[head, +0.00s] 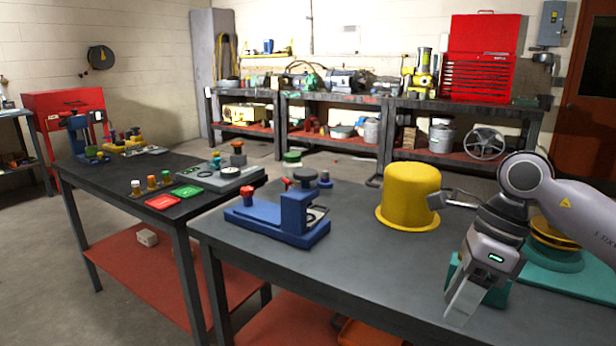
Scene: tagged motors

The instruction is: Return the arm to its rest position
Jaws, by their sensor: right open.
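My right arm comes in from the right edge in the head view. Its gripper (464,300) hangs pointing down over the near right part of the dark workbench (380,285). The gripper is open, and I see nothing held between its fingers. A teal block (497,295) sits behind it, partly hidden. My left gripper does not show.
A yellow domed housing (410,195) and a blue fixture (280,215) stand on the bench. A teal base with yellow rings (552,258) is behind my arm. A second table (110,182) at left holds coloured parts. The bench's front middle is clear.

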